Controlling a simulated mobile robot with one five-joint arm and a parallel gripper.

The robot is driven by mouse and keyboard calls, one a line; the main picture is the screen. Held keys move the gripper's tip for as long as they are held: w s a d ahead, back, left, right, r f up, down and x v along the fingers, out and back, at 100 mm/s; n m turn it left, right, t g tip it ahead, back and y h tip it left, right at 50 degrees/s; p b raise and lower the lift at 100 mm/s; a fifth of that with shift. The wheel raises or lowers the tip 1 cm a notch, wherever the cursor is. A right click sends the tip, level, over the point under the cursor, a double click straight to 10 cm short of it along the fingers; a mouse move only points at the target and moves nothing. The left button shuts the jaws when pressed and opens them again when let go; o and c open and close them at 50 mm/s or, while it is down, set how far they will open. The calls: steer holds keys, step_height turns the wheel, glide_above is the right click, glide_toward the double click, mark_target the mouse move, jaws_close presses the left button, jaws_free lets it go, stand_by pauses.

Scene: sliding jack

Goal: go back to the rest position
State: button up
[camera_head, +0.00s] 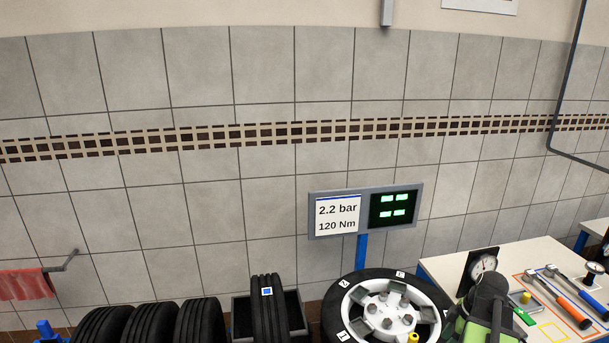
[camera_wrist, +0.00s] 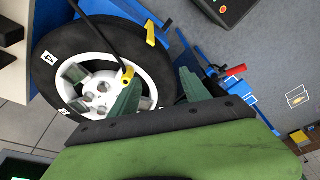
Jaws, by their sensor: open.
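My gripper (camera_wrist: 158,92) shows in the wrist view with its two green fingers spread apart and nothing between them. In that view the fingertips overlap the lower right part of a wheel (camera_wrist: 50,62) with a black tire and white rim; I cannot tell whether they touch it. In the head view the same wheel (camera_head: 341,296) is at the bottom, right of the middle, with number tags on its tire. My green and black arm is right of it, in front of the workbench; the fingertips cannot be made out there.
A workbench (camera_head: 470,257) at right holds a dial gauge (camera_head: 485,264) and several tools. Several loose tires (camera_head: 150,323) stand at lower left. A display (camera_head: 394,207) reads beside a "2.2 bar, 120 Nm" sign (camera_head: 338,215). A red-handled blue jack-like tool (camera_wrist: 235,71) lies right in the wrist view.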

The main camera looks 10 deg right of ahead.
steer(key=w+a+f+n+g+b, duration=0.15)
steer(key=w+a+f+b, duration=0.3)
steer(key=a, duration=0.55)
steer(key=w+a+f+n+t+b, duration=0.1)
steer(key=w+a+f+n+b, duration=0.3)
steer(key=a, duration=0.7)
steer(key=a+f+m+g+h+b, duration=0.1)
steer(key=a+f+m+b, duration=0.3)
steer(key=a+m, duration=1.1)
steer(key=shift+w+a+f+h, duration=0.2)
steer(key=shift+a+f+h, duration=0.4)
steer(key=shift+a, duration=0.3)
